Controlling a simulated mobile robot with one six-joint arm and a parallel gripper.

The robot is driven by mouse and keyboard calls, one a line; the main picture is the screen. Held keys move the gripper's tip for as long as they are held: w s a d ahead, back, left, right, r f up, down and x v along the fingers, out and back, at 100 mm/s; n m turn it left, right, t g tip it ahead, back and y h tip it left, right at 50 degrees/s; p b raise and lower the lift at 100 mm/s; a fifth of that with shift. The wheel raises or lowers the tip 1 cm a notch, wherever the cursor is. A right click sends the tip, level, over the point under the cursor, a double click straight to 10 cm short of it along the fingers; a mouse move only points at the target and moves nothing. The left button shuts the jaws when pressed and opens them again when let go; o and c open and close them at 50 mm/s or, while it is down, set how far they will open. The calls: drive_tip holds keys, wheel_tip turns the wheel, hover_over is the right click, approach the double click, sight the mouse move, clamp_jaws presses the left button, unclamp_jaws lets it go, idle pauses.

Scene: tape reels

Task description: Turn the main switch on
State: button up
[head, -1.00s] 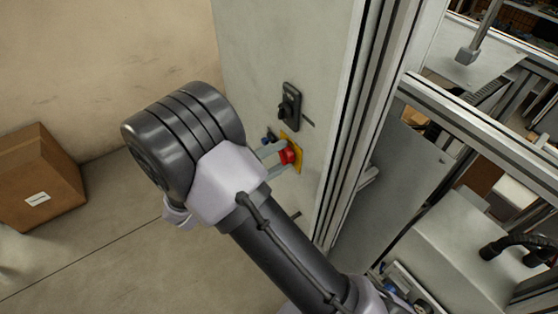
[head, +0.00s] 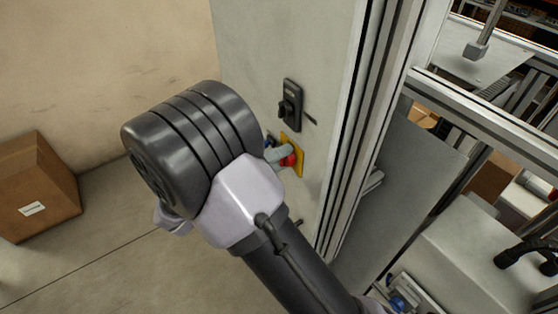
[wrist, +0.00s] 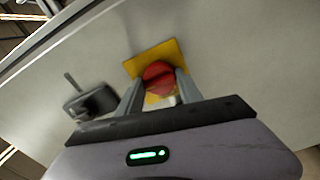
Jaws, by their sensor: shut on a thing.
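The main switch is a red round knob (head: 290,161) on a yellow square plate (head: 297,146), on the pale cabinet door. In the wrist view the knob (wrist: 158,76) sits between my two fingers, with the yellow plate (wrist: 138,65) behind it, turned askew in the picture. My gripper (wrist: 160,84) is shut on the knob, one finger on each side. In the head view my gripper (head: 280,154) reaches the knob from the left and hides part of it. A small pale part shows below the knob in the wrist view; I cannot tell what it is.
A black handle (head: 291,104) sits on the door just above the switch; it also shows in the wrist view (wrist: 90,101). A blue part (head: 269,141) is close beside my fingers. A metal frame post stands right of the door. A cardboard box (head: 38,188) is at left.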

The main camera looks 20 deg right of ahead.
idle(0.4)
drive_tip(key=o, duration=1.4)
drive_tip(key=p+v, duration=0.2)
drive_tip(key=v, duration=1.5)
drive_tip(key=shift+a+p, duration=0.2)
drive_tip(key=shift+p, duration=0.1)
